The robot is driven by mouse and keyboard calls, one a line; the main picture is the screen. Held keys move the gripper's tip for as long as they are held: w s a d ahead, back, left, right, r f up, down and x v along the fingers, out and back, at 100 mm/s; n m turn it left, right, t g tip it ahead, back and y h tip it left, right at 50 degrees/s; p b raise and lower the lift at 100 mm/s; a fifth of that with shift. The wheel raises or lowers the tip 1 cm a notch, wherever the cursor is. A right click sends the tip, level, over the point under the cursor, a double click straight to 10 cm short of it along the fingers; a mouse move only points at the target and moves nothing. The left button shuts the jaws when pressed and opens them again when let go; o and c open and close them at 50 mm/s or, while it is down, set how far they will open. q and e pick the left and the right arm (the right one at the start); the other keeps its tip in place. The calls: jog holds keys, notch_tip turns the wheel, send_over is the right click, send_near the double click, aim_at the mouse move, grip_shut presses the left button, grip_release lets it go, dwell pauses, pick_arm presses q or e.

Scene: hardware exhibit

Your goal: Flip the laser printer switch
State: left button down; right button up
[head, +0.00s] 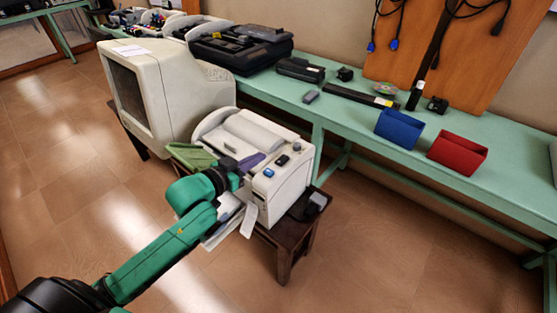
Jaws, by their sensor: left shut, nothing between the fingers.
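The laser printer (298,183) is a cream-white box with a rounded top, standing on a small dark wooden table (284,255). My left gripper (238,172) is at the printer's front left side, to the left of these parts. It is shut and holds nothing; its fingertips are hard to make out, and contact cannot be told. My right gripper is not in view.
A bulky old monitor (185,85) stands directly behind the printer to the left. A long green bench (345,113) runs behind, with a black case (240,48), a blue bin (399,129) and a red bin (457,153). Tiled floor (80,195) is free at the left.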

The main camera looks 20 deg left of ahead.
pick_arm(q)
send_over(279, 161)
notch_tip(279, 161, down, 2)
jog(key=shift+s+a+f+p, duration=0.1)
jog(key=shift+f+p, duration=0.1)
jog(key=shift+p, duration=0.15)
jog(key=shift+f, duration=2.15)
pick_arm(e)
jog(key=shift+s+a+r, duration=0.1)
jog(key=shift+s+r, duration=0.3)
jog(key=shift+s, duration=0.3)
